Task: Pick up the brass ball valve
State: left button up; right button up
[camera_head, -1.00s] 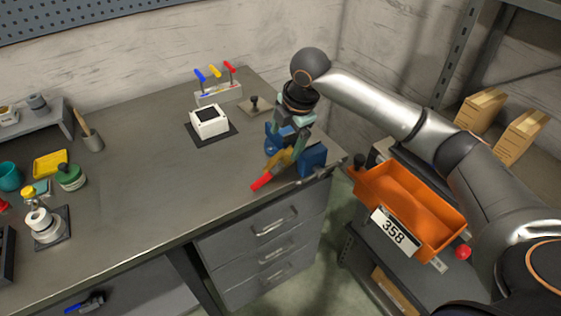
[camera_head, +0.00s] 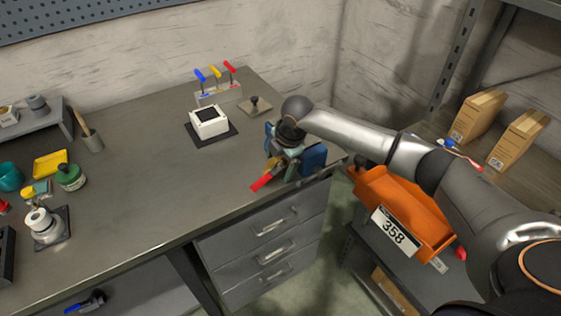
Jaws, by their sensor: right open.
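The brass ball valve has a red lever handle (camera_head: 262,182) that points toward the front left at the right end of the workbench. A little of its yellow brass body (camera_head: 274,165) shows under my right gripper (camera_head: 282,160). My right gripper points down over the valve, close to it, and is open. Its fingers are partly hidden, and I cannot tell whether they touch the valve. My left gripper is not in view.
A white box (camera_head: 208,121) on a dark pad and a rack of coloured-handled tools (camera_head: 218,92) stand behind the valve. An orange bin (camera_head: 398,209) labelled 358 is at the right, below my arm. The bench middle is clear.

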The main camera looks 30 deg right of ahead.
grip_shut()
dwell(0.7)
